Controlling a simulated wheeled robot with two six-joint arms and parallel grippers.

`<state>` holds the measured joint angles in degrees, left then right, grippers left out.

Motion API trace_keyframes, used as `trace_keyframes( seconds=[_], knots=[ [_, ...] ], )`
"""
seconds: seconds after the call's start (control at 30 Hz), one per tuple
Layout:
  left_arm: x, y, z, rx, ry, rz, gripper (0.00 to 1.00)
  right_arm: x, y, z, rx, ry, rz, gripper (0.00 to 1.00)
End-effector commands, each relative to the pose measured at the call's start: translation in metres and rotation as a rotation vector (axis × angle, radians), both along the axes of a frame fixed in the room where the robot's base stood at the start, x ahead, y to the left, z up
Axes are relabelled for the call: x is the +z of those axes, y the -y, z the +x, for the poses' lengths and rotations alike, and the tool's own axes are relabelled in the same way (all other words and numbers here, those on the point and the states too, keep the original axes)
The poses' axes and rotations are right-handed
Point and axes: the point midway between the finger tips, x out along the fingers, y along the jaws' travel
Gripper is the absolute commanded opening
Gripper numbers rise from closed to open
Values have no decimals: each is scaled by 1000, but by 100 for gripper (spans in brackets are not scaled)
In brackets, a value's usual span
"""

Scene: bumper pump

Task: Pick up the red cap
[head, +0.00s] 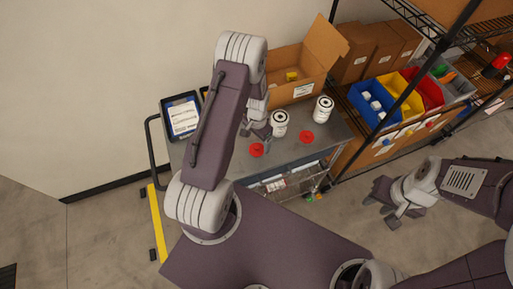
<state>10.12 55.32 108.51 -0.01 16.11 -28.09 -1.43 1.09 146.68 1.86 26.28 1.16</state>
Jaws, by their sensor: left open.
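Two red caps show in the head view, one red cap (257,150) at the left of the grey cart top and another red cap (306,137) to its right. Two white cylindrical containers stand behind them, a white container (279,124) and another white container (323,109). My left gripper (260,129) is open just behind the left cap and left of the nearer container, apart from the cap. It is partly hidden by my own arm. My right gripper (384,207) is open and empty, off to the right above the floor.
An open cardboard box (296,88) stands at the cart's back. A dark tray with a white sheet (183,117) is at the left end. The shelf at right holds a blue bin (371,101), a yellow bin (400,92) and a red bin (427,88).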

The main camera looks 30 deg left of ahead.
Motion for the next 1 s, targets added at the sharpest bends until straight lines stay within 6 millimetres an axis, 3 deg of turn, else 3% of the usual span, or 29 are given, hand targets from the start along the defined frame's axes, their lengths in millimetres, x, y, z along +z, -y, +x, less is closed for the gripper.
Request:
trace_keyframes(
  seconds=[0.23,0.37,0.6,0.63,0.83,0.87,1.0],
  knots=[
    [-29,-5,1,0,-6,-1,87,21,0,0,0,0,0,36],
    [-47,-5,2,0,-3,-1,87,22,0,0,0,0,0,36],
    [-52,-5,3,0,0,0,87,22,0,0,0,0,0,36],
    [-52,-5,3,0,0,0,85,21,0,0,0,0,0,36],
    [-52,-5,3,0,-1,0,29,21,0,0,0,0,0,36],
    [-52,-5,3,0,-1,0,24,21,0,0,0,0,0,36],
    [-52,-5,3,0,-1,0,23,21,0,0,0,0,0,36]
  ],
)
